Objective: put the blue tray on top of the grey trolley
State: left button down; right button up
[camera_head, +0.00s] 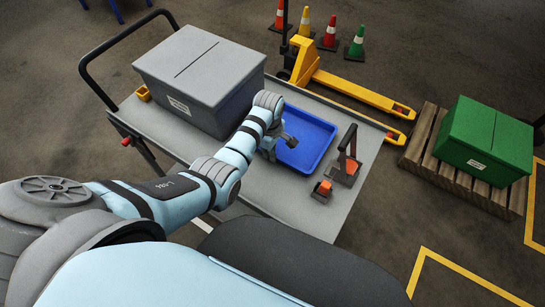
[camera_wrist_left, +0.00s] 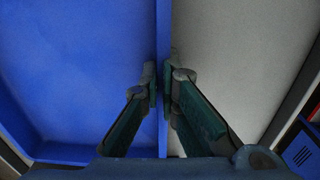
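The blue tray (camera_head: 313,138) lies over the top of the grey trolley (camera_head: 262,187), right of the large grey box. My left gripper (camera_head: 288,141) is at the tray's left side. In the left wrist view the fingers (camera_wrist_left: 164,82) stand on either side of the tray's wall, close against it, with the tray floor (camera_wrist_left: 80,70) to the left and the pale grey trolley top (camera_wrist_left: 235,60) to the right. Whether the tray touches the trolley top is hard to tell. My right gripper is not in view.
A grey lidded box (camera_head: 200,75) fills the trolley's left part. A yellow pallet truck (camera_head: 345,85), cones and a green box (camera_head: 484,139) stand beyond.

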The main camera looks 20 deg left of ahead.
pick_arm(q)
jog(key=shift+s+d+r, duration=0.15)
jog(key=shift+s+r, duration=0.05)
jog(key=shift+s, duration=0.15)
jog(key=shift+f, duration=0.15)
jog(key=c, duration=1.8)
grip_release()
jog(key=shift+w+f, duration=0.1)
jog(key=shift+w, duration=0.05)
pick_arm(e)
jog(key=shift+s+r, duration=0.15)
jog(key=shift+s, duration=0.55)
